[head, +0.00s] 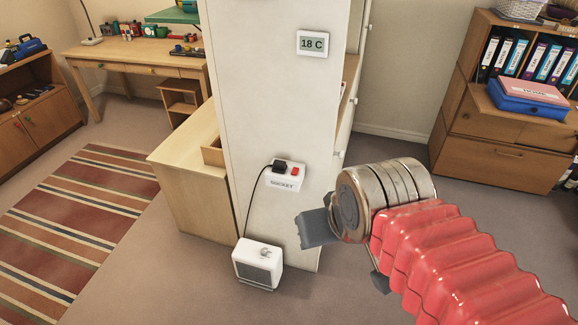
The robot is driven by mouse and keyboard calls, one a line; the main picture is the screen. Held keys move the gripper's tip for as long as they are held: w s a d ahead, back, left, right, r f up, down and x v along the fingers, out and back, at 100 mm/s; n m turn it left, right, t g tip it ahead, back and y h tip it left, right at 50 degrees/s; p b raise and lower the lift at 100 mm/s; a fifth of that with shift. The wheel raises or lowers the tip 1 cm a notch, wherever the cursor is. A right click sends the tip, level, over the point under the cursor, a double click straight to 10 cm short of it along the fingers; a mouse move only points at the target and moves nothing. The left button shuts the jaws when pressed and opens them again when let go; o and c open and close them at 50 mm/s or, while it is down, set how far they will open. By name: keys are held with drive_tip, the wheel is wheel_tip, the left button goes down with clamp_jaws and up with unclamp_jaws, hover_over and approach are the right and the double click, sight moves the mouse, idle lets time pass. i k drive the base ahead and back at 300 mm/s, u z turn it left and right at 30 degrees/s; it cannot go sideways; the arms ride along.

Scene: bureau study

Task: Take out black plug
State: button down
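The black plug (283,166) sits in the left part of the white wall socket box (284,182), which is labelled SOCKET and has a red switch (295,171) on its right. A thin black cord (250,205) runs from the plug down to a small white heater (258,264) on the floor. My gripper (348,256) is in front of the pillar, to the right of and lower in the picture than the plug, and apart from it. Its two grey fingers are spread, with nothing seen between them. The wrist hides part of the farther finger.
The socket is on a pale pillar (270,90) with an 18 C display (312,44) higher up. A wooden cabinet (190,170) stands just left of it. A shelf unit with binders (500,150) is at the right.

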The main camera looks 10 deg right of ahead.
sight(279, 166)
drive_tip(key=z, duration=0.1)
drive_tip(key=i, duration=1)
drive_tip(key=u, duration=2.6)
